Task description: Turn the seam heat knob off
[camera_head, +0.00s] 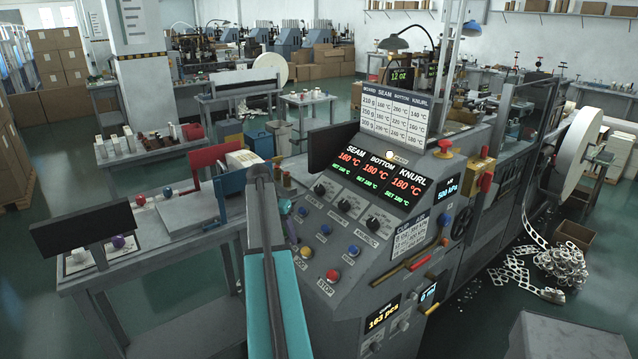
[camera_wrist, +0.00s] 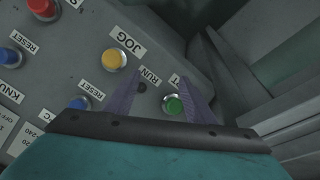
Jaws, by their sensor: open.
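The seam heat knob (camera_head: 320,190) is the leftmost of three black knobs on the sloped grey panel in the head view, below the SEAM readout (camera_head: 352,157) of 160 °C. The bottom knob (camera_head: 345,205) and knurl knob (camera_head: 373,223) sit to its right. The seam knob's exact pointer setting is too small to read. In the wrist view my gripper (camera_wrist: 163,72) is open and empty, its purple fingers on either side of the green button (camera_wrist: 173,105). Whether they touch the panel is unclear. The seam knob does not show there. The fingers cannot be made out in the head view.
A yellow JOG button (camera_wrist: 114,59), blue reset buttons (camera_wrist: 10,57) and a red stop button (camera_head: 333,275) lie close together on the panel. A side table (camera_head: 150,230) with a red board stands left. Scrap strip (camera_head: 555,262) lies on the floor right.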

